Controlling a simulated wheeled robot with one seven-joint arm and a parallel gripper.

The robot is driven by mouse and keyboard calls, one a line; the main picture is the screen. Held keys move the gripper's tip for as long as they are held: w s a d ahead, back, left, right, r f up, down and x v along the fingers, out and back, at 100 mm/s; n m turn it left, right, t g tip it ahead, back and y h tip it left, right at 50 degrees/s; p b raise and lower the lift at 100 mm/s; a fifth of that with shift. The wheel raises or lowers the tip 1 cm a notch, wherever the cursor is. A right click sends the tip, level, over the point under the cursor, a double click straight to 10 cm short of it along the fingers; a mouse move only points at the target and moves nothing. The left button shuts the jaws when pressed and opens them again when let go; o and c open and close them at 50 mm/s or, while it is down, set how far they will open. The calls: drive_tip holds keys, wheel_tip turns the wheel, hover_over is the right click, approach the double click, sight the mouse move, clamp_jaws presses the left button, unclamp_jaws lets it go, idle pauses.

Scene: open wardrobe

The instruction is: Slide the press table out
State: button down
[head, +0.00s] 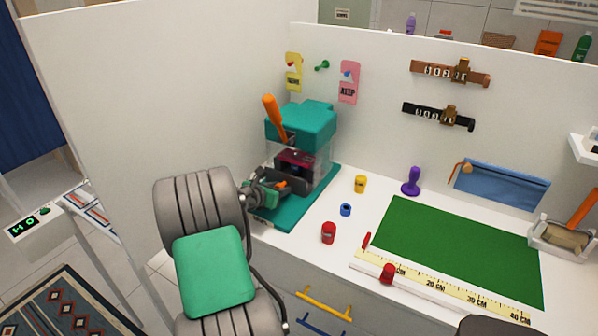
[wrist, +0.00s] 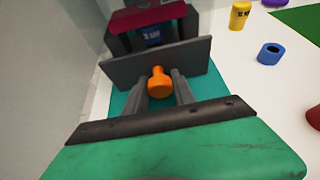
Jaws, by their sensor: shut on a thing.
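The teal press (head: 302,125) stands at the left back of the white counter, on a teal base, with an orange lever (head: 273,115) on top. Its dark grey press table (head: 290,181) sits low in the press under a dark red block; its front plate also shows in the wrist view (wrist: 120,68). An orange knob (wrist: 160,82) sticks out from that plate. My gripper (wrist: 161,88) is at the front of the press table, its two grey fingers shut on the orange knob. In the head view my gripper (head: 277,192) partly hides the knob and the table front.
A yellow cylinder (head: 360,184), a blue ring (head: 346,210) and a red cylinder (head: 328,232) stand right of the press. A green mat (head: 455,245) with a ruler lies further right. A white wall (head: 150,110) rises close on the left.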

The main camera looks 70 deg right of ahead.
sight(264, 214)
drive_tip(key=shift+w+a+p, duration=0.15)
drive_tip(key=shift+a+p, duration=0.1)
drive_tip(key=shift+a, duration=0.55)
drive_tip(key=shift+w+a+p, duration=0.1)
drive_tip(key=shift+a+p, duration=0.15)
drive_tip(key=shift+a, duration=0.5)
drive_tip(key=shift+a, duration=0.1)
drive_tip(key=shift+w+a+f+p, duration=0.15)
drive_tip(key=shift+a+p, duration=0.2)
drive_tip(key=shift+a, duration=0.55)
drive_tip(key=shift+w+a+r+p, duration=0.1)
drive_tip(key=shift+a+p, duration=0.2)
drive_tip(key=shift+a, duration=0.6)
drive_tip(key=shift+w+a+f+p, duration=0.15)
drive_tip(key=shift+a+p, duration=0.2)
drive_tip(key=shift+a, duration=0.55)
drive_tip(key=shift+w+a+p, duration=0.2)
drive_tip(key=shift+a+p, duration=0.25)
drive_tip(key=shift+a, duration=0.65)
drive_tip(key=shift+w+a+p, duration=0.15)
drive_tip(key=shift+a+p, duration=0.25)
drive_tip(key=shift+a, duration=0.7)
drive_tip(key=c, duration=1.6)
unclamp_jaws()
drive_tip(key=shift+a, duration=0.1)
drive_tip(key=shift+o, duration=0.2)
drive_tip(key=shift+w+a+r+p, duration=0.1)
drive_tip(key=shift+a+p, duration=0.3)
drive_tip(key=shift+a, duration=0.1)
